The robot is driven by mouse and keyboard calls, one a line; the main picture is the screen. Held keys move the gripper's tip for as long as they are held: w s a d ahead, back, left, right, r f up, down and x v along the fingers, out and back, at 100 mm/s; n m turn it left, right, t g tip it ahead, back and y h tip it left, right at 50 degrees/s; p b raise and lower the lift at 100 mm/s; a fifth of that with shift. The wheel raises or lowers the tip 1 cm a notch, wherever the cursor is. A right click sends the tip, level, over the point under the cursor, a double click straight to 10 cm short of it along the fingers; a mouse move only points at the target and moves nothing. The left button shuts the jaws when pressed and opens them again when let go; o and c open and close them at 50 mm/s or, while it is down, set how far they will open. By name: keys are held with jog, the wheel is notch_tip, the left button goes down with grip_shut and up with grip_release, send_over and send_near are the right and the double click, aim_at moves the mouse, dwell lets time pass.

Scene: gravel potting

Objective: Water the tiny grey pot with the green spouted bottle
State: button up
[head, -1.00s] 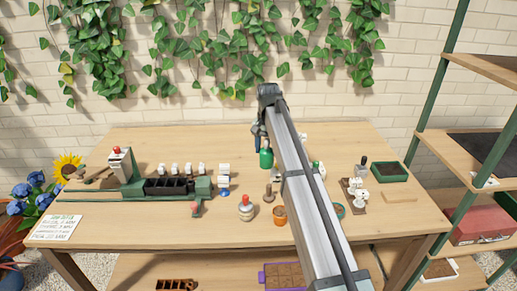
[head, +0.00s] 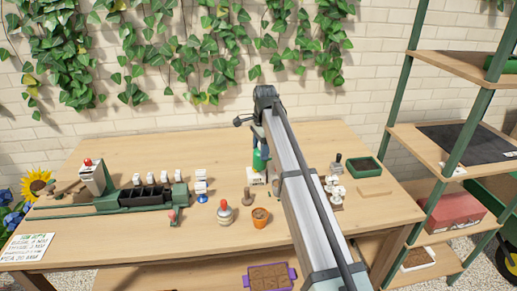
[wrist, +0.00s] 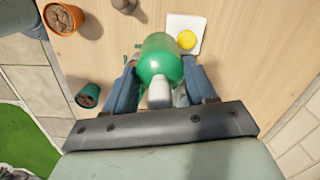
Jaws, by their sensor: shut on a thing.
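The green bottle (head: 261,160) is held in my gripper (head: 259,143), left of my arm in the head view. In the wrist view the green bottle (wrist: 160,57) sits between the two blue fingers of my gripper (wrist: 162,80), which is shut on it. A pale grey part (wrist: 159,93) shows at its near end; I cannot tell if it is the spout. A white square thing with a yellow disc (wrist: 186,39) lies just beyond the bottle.
An orange pot (head: 260,217) of soil stands in front of the bottle. Left of it are a red-capped bottle (head: 224,214) and a brown knobbed tool (head: 248,198). A green tray (head: 365,169) stands at the right. A dark teal pot (wrist: 88,96) shows in the wrist view.

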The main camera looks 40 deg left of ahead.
jog(key=shift+d+f+g+y, duration=0.3)
jog(key=shift+d+f+y, duration=0.25)
jog(key=shift+y, duration=0.55)
jog(key=shift+w+d+f+g+y, duration=0.1)
jog(key=shift+f+g+y, duration=0.05)
jog(key=shift+y, duration=0.45)
jog(key=shift+w+f+g+y, duration=0.1)
jog(key=shift+f+g+y, duration=0.05)
jog(key=shift+y, duration=0.45)
jog(key=shift+s, duration=0.1)
